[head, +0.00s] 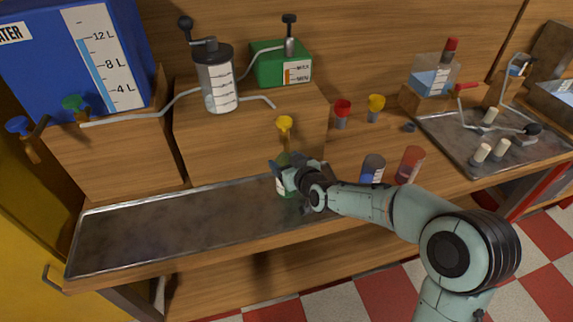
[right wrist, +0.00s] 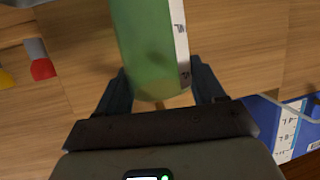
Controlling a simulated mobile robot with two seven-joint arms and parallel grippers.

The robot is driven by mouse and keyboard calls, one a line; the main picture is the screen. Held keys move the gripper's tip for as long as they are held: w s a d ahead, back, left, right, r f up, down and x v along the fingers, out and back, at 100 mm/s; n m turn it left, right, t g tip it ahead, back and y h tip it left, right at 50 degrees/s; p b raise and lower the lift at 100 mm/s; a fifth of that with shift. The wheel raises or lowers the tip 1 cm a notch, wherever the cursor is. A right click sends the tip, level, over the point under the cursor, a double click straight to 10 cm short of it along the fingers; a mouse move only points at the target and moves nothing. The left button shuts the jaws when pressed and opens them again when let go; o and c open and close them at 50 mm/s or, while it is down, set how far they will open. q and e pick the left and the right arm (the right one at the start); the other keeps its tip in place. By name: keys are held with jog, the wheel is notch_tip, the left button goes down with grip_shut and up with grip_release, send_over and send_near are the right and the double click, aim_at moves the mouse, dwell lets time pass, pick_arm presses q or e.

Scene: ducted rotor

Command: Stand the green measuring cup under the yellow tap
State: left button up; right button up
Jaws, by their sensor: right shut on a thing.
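The green measuring cup (head: 281,187) is in the jaws of my right gripper (head: 285,174), over the right end of the metal tray (head: 165,235). In the right wrist view the translucent green cup (right wrist: 145,50), with a white scale strip, sits between the two dark fingers (right wrist: 165,92). The yellow tap (head: 285,124) is on the front of the wooden box, above the cup in the head view. The gripper hides part of the cup, and I cannot tell whether its base touches the tray. My left gripper is out of view.
A blue tank (head: 75,55) with green and blue taps stands at the left. A clear cylinder (head: 216,85) and a green tank (head: 280,68) stand on the wooden box (head: 235,145). Dark blue (head: 372,170) and red (head: 410,165) cups stand right of my gripper. The tray's left is clear.

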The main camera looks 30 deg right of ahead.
jog(key=shift+f, duration=0.5)
jog(key=shift+f, duration=0.2)
jog(key=o, duration=1.5)
jog(key=v, duration=1.2)
jog(key=shift+r, duration=0.15)
